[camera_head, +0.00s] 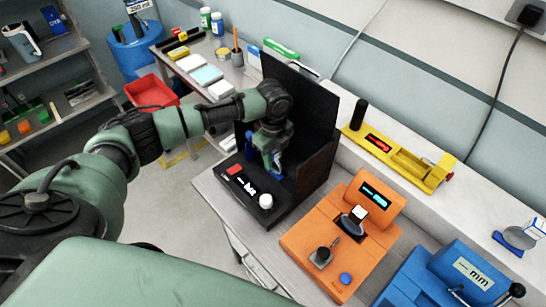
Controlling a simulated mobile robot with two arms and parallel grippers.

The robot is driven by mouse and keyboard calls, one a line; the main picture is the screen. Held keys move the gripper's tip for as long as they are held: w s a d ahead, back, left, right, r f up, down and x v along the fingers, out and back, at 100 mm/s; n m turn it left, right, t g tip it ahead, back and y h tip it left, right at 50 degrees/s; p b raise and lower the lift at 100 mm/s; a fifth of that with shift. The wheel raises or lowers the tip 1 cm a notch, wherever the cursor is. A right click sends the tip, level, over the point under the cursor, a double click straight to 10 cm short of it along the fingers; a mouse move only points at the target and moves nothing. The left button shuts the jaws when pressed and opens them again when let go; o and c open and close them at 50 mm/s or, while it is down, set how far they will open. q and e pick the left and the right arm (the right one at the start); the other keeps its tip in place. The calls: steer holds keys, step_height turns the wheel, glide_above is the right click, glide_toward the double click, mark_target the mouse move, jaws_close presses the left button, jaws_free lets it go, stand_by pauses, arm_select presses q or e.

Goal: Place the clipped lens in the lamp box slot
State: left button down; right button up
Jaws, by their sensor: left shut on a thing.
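A black lamp box (318,165) with a tall upright back panel stands on the workbench at the middle of the view. Its low front part carries a red block, white markings and a white round knob (266,201). My left gripper (273,162) points down over the front part of the box, close in front of the panel. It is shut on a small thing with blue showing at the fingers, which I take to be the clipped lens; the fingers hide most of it. I cannot make out the slot or whether the lens touches it. My right gripper is not in view.
An orange device (300,240) stands right of the lamp box, with a blue device (460,275) beyond it. A yellow device (395,160) sits on the ledge behind. A red bin (152,92) and a cluttered side table (185,62) lie to the far left.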

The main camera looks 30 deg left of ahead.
arm_select(q)
steer(key=c, duration=1.1)
jaws_free()
step_height(320, 180, up, 12)
steer(key=b, duration=0.2)
steer(key=shift+b, duration=0.4)
